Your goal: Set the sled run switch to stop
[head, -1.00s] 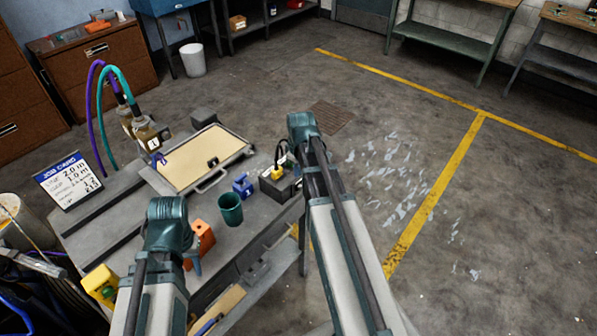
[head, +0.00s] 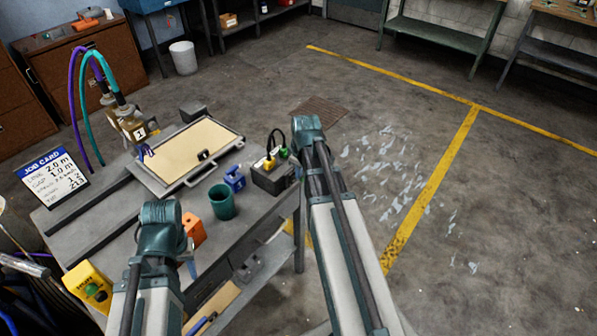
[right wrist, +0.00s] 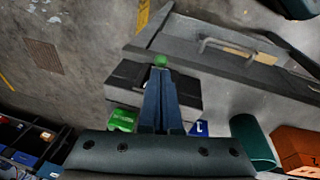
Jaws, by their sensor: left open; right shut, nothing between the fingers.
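A dark box (head: 273,178) with a yellow knob (head: 268,163) and a green part (head: 283,153) on top stands at the bench's right edge. In the right wrist view the dark box (right wrist: 185,92) lies beyond my right gripper (right wrist: 160,75), whose fingers are shut and empty. Their tips overlap a green knob (right wrist: 160,60); I cannot tell whether they touch it. A yellow box (head: 86,285) with a green button sits at the lower left; its lettering is unreadable. My left gripper (head: 190,266) is open, mostly hidden behind its arm. No switch position is legible.
A blue block (head: 235,179), teal cup (head: 222,203) and orange block (head: 194,229) stand beside the dark box. A shallow tray (head: 168,186) lies behind them. A job card (head: 52,178) stands at the left. Floor right of the bench is clear.

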